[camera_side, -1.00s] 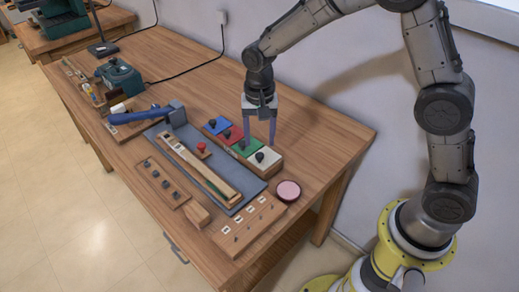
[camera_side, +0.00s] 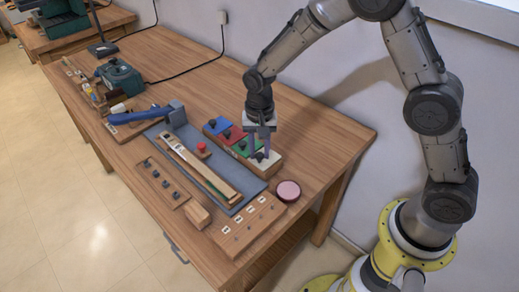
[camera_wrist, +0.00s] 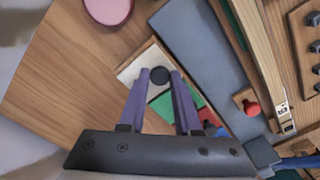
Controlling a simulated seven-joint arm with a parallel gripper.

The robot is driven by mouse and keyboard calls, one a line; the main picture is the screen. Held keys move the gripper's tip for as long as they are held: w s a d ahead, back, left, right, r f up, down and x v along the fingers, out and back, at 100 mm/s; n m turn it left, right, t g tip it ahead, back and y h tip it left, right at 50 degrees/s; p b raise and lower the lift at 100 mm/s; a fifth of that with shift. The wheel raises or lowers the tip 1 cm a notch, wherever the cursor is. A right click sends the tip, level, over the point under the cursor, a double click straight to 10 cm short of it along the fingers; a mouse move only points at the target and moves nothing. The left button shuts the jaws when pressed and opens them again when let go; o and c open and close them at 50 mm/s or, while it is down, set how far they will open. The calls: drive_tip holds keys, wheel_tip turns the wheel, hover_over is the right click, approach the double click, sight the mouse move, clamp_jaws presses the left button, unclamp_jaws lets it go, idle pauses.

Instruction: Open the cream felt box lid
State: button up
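The long wooden box (camera_side: 263,172) has a row of felt-covered lids with dark knobs. The cream felt lid (camera_side: 270,161) is at its near right end and lies closed; it also shows in the wrist view (camera_wrist: 131,70). Its dark round knob (camera_wrist: 159,75) stands up from the lid. My gripper (camera_side: 260,150) is over the cream lid, pointing down. In the wrist view my gripper (camera_wrist: 158,73) is open, with one finger on each side of the knob. I cannot tell whether a finger touches it.
The green lid (camera_side: 243,147), red lid (camera_side: 229,134) and blue lid (camera_side: 216,124) continue the row. A grey mat (camera_side: 246,187) with wooden key parts lies beside the box. A round pink-topped tin (camera_side: 288,191) stands near the right edge. Bare table lies behind the box.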

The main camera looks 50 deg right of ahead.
clamp_jaws()
idle(0.9)
drive_tip(key=d, duration=0.7)
drive_tip(key=o, duration=0.8)
unclamp_jaws()
drive_tip(key=shift+o, duration=0.2)
wheel_tip(320, 180, up, 14)
